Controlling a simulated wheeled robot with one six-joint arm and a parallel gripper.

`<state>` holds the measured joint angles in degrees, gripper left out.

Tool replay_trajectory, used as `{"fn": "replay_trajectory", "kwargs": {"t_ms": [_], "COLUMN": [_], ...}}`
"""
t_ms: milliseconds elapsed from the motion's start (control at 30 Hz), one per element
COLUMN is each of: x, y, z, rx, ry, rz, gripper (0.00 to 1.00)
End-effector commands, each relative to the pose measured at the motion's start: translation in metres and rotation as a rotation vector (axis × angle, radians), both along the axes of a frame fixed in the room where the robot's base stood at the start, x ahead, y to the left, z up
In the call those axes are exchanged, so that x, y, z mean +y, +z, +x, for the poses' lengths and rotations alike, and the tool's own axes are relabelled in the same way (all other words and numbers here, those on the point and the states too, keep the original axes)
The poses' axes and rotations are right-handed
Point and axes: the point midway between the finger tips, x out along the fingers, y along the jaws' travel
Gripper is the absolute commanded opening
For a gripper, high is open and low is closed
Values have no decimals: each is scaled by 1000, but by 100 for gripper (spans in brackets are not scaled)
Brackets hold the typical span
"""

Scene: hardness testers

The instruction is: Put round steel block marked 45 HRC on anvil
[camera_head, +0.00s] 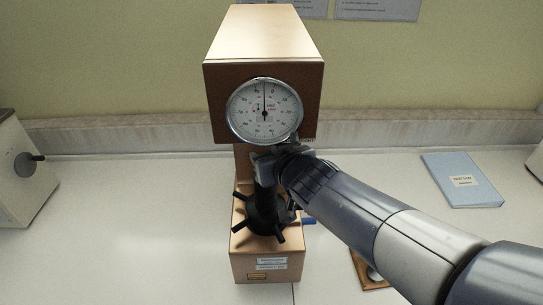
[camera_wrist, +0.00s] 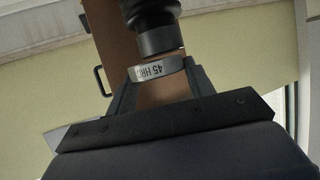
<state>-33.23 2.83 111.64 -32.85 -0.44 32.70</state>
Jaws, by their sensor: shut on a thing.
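In the head view my gripper (camera_head: 270,160) is in the gap of the hardness tester (camera_head: 264,70), under the dial and above the spoked black handwheel (camera_head: 265,215). My wrist hides the block and the anvil top there.
The tester's brown column stands behind the gap. A blue folder (camera_head: 462,180) lies on the white table at the right. A wooden-edged tray (camera_head: 363,272) is partly hidden under my arm. Other machines stand at the left (camera_head: 20,175) and right edges. The table's left middle is clear.

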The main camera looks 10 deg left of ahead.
Motion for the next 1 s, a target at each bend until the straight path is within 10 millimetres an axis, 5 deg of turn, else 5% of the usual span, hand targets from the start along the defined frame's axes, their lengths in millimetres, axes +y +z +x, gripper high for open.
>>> {"fn": "replay_trajectory", "kwargs": {"t_ms": [767,800,1000], "x": [0,0,-1], "y": [-4,-3,-3], "z": [-1,-1,-1], "rx": [-2,-2,-1], "ry": [0,0,0], "rz": [0,0,0], "gripper": [30,52,68]}}
